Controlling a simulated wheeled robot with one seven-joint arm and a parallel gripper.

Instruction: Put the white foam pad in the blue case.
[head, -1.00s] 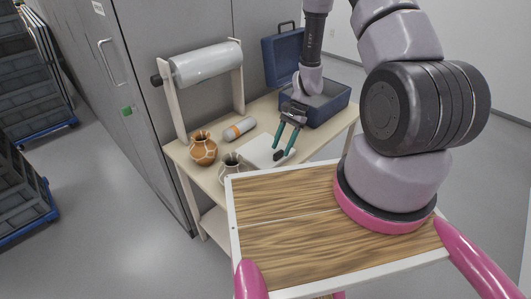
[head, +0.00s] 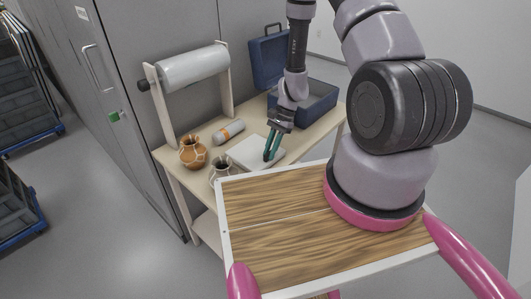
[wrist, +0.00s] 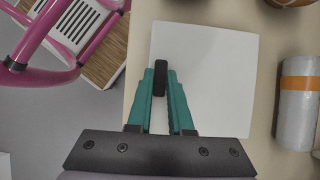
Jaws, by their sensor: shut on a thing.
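The white foam pad (head: 243,152) is a flat pale slab on the table; the wrist view also shows it (wrist: 205,60). A small black block (wrist: 161,77) stands at the pad's edge, looking like its grip tab. My gripper (head: 268,156) points down at the pad's right side. Its green fingers (wrist: 161,80) are shut on the black block. Whether the pad is clear of the tabletop I cannot tell. The blue case (head: 322,103) stands open at the table's back right, its lid (head: 270,62) raised. My arm hides part of the case and its inside.
On the table (head: 170,153) are a brown patched vase (head: 193,153), a smaller dark patched vase (head: 219,170) and a grey roll with an orange band (head: 228,131). A large roll on a stand (head: 190,69) rises behind them. Grey cabinets stand behind the table.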

